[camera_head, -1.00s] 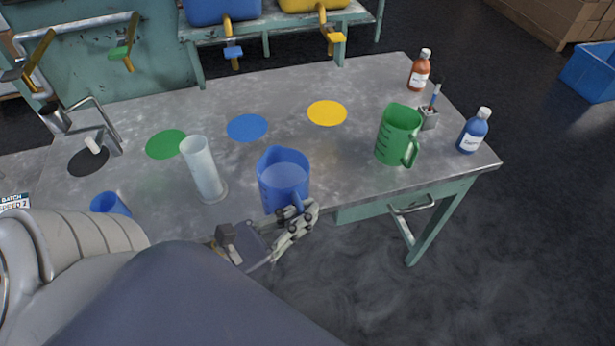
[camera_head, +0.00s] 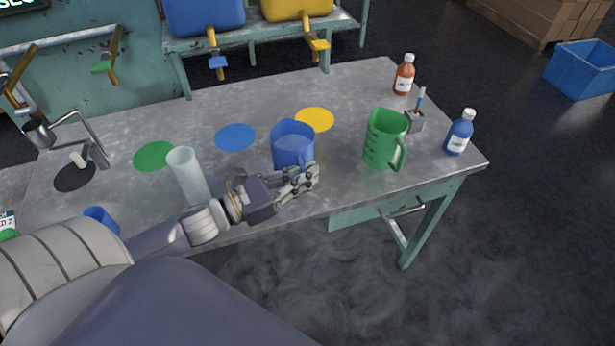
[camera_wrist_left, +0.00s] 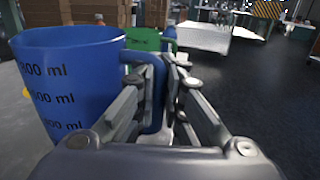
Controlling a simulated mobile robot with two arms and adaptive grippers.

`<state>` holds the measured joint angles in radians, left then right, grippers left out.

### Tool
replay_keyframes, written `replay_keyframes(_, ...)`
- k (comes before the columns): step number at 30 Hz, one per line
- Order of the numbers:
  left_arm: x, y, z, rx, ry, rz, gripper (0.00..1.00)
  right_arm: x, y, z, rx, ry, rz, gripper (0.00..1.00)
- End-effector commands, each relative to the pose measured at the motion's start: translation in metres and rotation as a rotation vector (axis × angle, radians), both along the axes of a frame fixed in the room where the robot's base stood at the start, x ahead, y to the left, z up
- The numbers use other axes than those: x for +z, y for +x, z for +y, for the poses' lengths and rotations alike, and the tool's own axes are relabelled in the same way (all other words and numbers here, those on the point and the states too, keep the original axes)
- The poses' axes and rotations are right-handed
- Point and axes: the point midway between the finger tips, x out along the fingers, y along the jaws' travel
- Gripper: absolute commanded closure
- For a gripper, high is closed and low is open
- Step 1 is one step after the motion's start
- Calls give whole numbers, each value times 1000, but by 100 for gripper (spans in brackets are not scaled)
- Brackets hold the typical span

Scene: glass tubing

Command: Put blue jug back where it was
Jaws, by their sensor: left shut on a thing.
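The blue jug (camera_head: 292,142) is a translucent measuring jug, upright over the middle of the grey table. My left gripper (camera_head: 305,180) is shut on its handle, at the jug's near side. In the left wrist view the blue jug (camera_wrist_left: 70,80) shows volume marks on its wall, and its handle sits between the fingers of the left gripper (camera_wrist_left: 165,90). I cannot tell whether its base touches the table. A flat blue disc (camera_head: 235,137) lies bare to its left. My right gripper is not in view.
A clear cylinder (camera_head: 187,175) stands close left of the jug. A green jug (camera_head: 384,140) stands to the right. A yellow disc (camera_head: 314,119) lies behind the blue jug, a green disc (camera_head: 154,156) far left.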

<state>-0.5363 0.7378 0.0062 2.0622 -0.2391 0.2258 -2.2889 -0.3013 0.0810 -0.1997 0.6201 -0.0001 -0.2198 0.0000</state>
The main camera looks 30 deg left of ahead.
Motion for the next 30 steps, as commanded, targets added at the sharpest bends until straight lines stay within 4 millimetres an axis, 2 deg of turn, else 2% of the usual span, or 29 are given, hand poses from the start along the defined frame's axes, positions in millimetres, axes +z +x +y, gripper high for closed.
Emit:
replay_keyframes(3, 0, 13, 4, -2, 2, -3, 100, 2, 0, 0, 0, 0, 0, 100)
replay_keyframes(6, -2, 17, 6, -1, 0, -1, 100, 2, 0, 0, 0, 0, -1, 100)
replay_keyframes(15, -36, 17, 5, 0, -2, 0, 100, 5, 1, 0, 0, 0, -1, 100)
replay_keyframes(26, -41, 16, 5, -1, 0, -1, 100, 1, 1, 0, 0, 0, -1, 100)
replay_keyframes(27, -40, 16, 5, -1, -1, 0, 86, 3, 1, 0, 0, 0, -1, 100)
replay_keyframes(29, -40, 16, 5, -1, -1, 0, 73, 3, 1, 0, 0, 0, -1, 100)
replay_keyframes(30, -40, 16, 5, -1, -1, 0, 70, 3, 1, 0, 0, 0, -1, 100)
